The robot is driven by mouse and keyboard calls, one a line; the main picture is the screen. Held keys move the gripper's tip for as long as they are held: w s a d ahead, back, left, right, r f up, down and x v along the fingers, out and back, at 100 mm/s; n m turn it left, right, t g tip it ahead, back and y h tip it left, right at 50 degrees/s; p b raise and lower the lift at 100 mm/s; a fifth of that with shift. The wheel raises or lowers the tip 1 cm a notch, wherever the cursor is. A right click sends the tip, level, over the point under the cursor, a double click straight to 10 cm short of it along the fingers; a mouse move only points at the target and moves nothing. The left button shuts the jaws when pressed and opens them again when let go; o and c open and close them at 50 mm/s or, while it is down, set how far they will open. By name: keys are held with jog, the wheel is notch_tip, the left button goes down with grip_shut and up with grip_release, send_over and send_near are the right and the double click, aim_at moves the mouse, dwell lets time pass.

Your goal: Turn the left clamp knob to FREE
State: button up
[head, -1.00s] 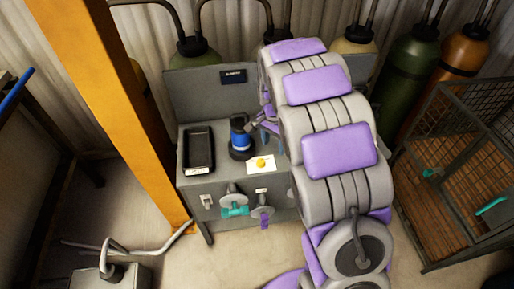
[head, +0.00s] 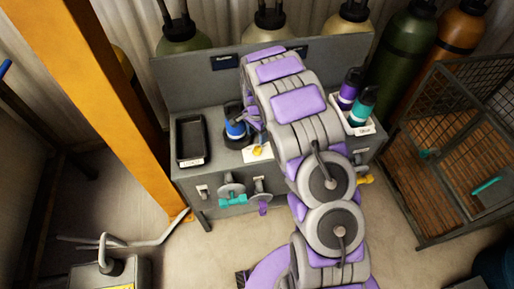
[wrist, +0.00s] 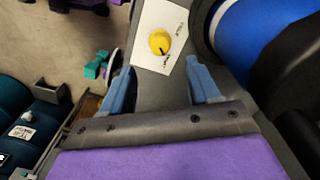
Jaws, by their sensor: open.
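A yellow knob (head: 257,150) sits on a white label plate on the bench, beside the blue bottle (head: 236,128) in its dark holder. In the wrist view the round yellow knob (wrist: 160,42) has a dark pointer mark; the plate's small print is too blurred to read. My gripper (wrist: 160,67) is open, its two blue fingers either side of the plate's near end, with the knob beyond the fingertips and nothing between them. In the head view my gripper (head: 252,118) is near the bottle, partly hidden by my arm.
A black tray (head: 192,141) lies left on the bench. Teal (head: 232,198) and purple (head: 263,204) handles jut from its front. Purple (head: 350,88) and teal (head: 363,105) bottles stand right of my arm. An orange post (head: 90,90) and a mesh cage (head: 455,150) flank the bench.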

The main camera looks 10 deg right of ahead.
aim_at(257, 148)
notch_tip(257, 148, down, 9)
jog(key=shift+r+b, duration=0.1)
jog(key=shift+b, duration=0.4)
jog(key=c, duration=1)
jog(key=shift+c, duration=0.2)
